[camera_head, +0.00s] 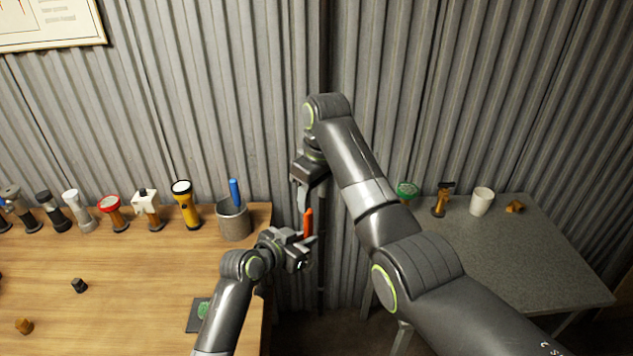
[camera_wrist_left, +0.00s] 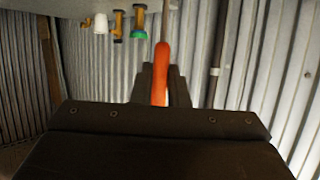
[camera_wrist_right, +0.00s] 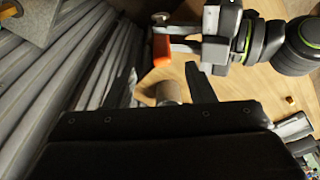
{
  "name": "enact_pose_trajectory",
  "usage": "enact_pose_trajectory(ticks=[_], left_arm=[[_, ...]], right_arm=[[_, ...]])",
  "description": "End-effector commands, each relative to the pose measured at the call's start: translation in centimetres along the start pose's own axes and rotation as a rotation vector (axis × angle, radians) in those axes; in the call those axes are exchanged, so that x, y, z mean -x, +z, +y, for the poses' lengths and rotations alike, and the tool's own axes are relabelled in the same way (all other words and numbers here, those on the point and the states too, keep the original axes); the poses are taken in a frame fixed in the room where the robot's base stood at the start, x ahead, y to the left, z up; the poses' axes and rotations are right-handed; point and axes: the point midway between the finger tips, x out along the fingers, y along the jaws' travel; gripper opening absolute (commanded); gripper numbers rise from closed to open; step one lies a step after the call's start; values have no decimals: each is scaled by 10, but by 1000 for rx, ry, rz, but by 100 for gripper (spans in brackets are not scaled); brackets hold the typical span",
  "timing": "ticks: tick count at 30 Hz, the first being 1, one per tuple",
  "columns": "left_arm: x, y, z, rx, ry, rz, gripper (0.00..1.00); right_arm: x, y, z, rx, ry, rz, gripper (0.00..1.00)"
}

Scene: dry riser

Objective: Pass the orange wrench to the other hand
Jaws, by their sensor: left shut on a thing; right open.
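The orange wrench (camera_head: 308,223) stands roughly upright in the gap between the two tables. My left gripper (camera_head: 303,243) is shut on it, below the right gripper. In the left wrist view the orange handle (camera_wrist_left: 161,72) rises between the fingers, with a thin grey part above it. My right gripper (camera_head: 303,193) is above the wrench, pointing down. In the right wrist view its fingers (camera_wrist_right: 163,86) are spread with nothing gripped between them. The wrench's orange end (camera_wrist_right: 162,48) shows beyond them, beside the left gripper's fingers (camera_wrist_right: 188,47).
The wooden table (camera_head: 120,265) holds several flashlights along the back, a grey pot (camera_head: 234,220) with a blue item, and a dark mat (camera_head: 196,314). The grey table (camera_head: 510,260) holds a white cup (camera_head: 481,201) and small items. A corrugated wall stands close behind.

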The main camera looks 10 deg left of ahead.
Motion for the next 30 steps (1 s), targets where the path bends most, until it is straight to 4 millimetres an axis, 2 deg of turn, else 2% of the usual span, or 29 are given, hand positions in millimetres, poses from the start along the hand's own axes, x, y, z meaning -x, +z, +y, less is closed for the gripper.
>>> enact_pose_trajectory(ticks=[6,12,18,26,30], left_arm=[[0,-1,0,0,0,2,0],[0,-1,0,0,0,2,0],[0,-1,0,0,0,2,0],[0,-1,0,0,0,2,0],[0,-1,0,0,0,2,0]], right_arm=[[-44,1,0,-1,-2,-3,49],[-70,0,0,-1,1,-2,49],[-81,0,1,-1,2,0,49],[-82,0,1,-1,2,1,49],[-82,0,1,-1,2,1,32]])
